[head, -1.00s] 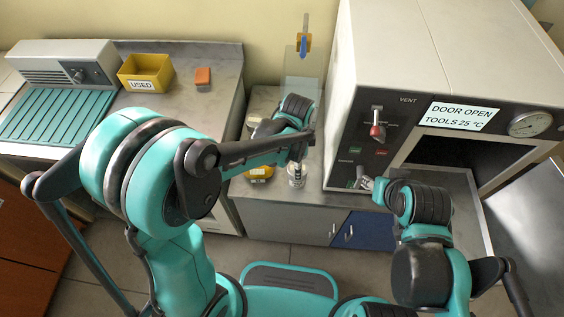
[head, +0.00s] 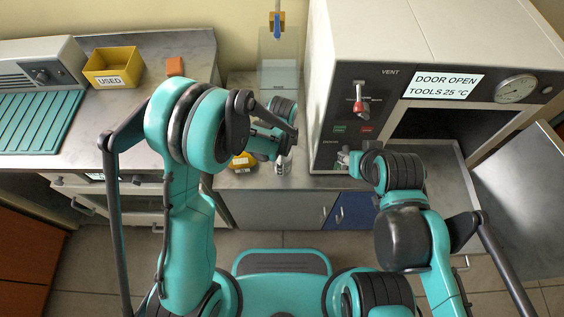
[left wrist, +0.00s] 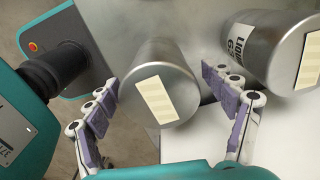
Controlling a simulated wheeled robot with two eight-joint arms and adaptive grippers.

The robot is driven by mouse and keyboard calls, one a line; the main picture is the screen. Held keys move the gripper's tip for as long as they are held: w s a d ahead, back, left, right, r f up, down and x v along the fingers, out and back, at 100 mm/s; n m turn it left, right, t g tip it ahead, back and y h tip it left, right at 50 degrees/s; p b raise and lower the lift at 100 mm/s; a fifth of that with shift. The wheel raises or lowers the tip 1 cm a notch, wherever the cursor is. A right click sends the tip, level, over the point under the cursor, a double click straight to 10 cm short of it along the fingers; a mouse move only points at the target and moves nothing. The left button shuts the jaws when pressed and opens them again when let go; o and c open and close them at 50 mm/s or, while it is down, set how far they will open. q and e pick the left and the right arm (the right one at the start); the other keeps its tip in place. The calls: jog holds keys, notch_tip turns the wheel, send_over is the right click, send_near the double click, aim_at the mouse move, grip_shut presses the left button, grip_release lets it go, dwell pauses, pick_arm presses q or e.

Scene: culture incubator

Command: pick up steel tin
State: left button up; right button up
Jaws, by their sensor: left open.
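A plain steel tin (left wrist: 145,55) with a cream label on its end sits between the spread fingers of my left gripper (left wrist: 162,84) in the left wrist view. The fingers look apart from it on both sides. In the head view a metal tin (head: 284,166) shows partly under my left gripper (head: 285,140), whose fingers are mostly hidden. My right gripper (head: 352,160) is by the incubator's front left; its fingers are too small to read.
The incubator (head: 430,50) stands at the right with its chamber open and its door (head: 525,190) swung out. A yellow container (head: 243,161) sits left of the tin on the counter. A yellow "USED" bin (head: 113,67) and an orange block (head: 175,66) are on the left bench.

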pick_arm(q)
jog(key=c, duration=1.5)
jog(key=shift+r, duration=0.1)
